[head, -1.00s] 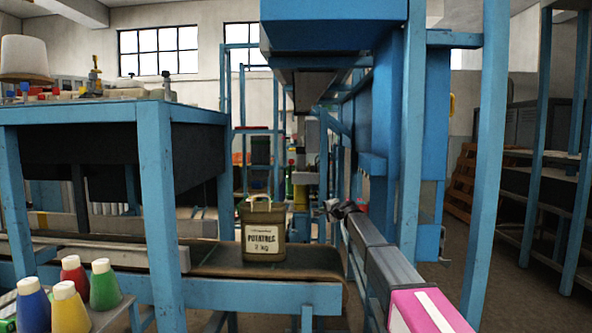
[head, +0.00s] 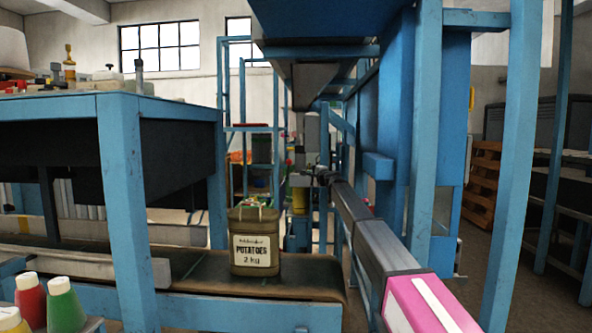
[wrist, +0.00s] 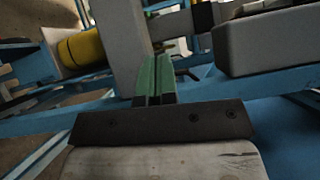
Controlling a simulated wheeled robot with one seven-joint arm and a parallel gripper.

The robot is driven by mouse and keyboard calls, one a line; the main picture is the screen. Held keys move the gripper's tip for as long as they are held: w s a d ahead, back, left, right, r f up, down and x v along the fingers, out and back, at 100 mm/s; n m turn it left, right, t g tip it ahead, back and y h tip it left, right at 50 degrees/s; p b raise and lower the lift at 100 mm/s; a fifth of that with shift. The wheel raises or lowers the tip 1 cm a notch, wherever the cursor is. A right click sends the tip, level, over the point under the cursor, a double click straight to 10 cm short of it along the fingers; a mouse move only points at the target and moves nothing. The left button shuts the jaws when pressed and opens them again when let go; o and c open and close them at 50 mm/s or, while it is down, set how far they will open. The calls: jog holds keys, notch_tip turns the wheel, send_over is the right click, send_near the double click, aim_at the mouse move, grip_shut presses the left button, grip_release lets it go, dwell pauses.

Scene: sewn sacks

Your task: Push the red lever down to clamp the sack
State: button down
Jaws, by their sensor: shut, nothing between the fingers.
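An olive-brown sack (head: 240,225) labelled "POTATOES 2 kg" stands upright on the dark conveyor belt (head: 200,276), its top gathered. My arm reaches forward to the right of the sack, and its far end is small and dark in the head view. In the wrist view my gripper (wrist: 155,78) shows two green fingers pressed together with nothing between them. I cannot clearly make out a red lever in either view. The fingers point toward a grey upright block (wrist: 120,35), but I cannot tell whether they touch it.
A yellow cylinder (wrist: 80,48) lies left of the fingers, and a grey bar (wrist: 265,42) is to the right. Blue machine posts (head: 424,150) stand close to the right of my arm. A blue table (head: 120,150) and coloured thread cones (head: 64,305) are at left.

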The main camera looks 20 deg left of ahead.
jog(key=shift+w, duration=0.1)
dwell(0.3)
jog(key=x, duration=1)
jog(key=a, duration=0.2)
jog(key=shift+a+r, duration=0.15)
jog(key=shift+a, duration=0.8)
